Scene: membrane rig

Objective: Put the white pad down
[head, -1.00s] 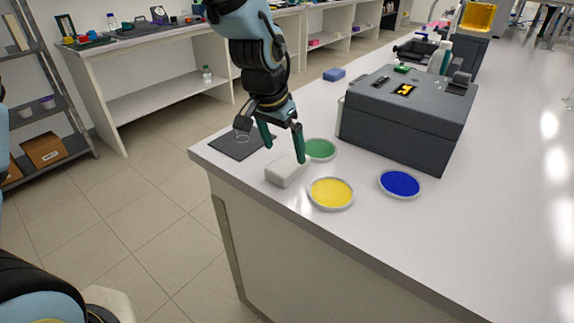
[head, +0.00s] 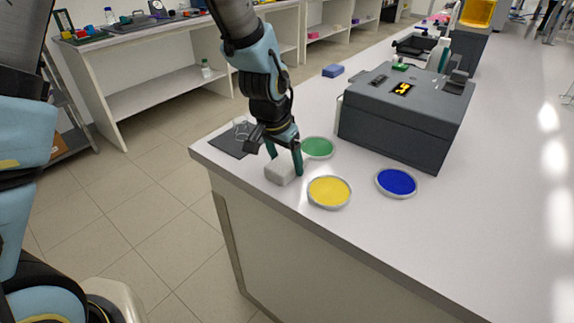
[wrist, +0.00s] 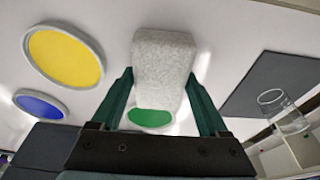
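The white pad (head: 280,171) is a pale, speckled block at the near left corner of the bench top. It looks as if it rests flat on the bench. My gripper (head: 285,163) is low over it, pointing down, with one dark green finger on each side. In the wrist view the pad (wrist: 163,62) lies between the fingertips (wrist: 160,75), close to both. I cannot tell whether the fingers press on it.
A green dish (head: 317,147), a yellow dish (head: 329,191) and a blue dish (head: 396,182) lie nearby. A dark mat (head: 232,141) with a clear glass (wrist: 284,112) is behind the pad. A grey machine (head: 405,120) stands to the right. The bench edge is close.

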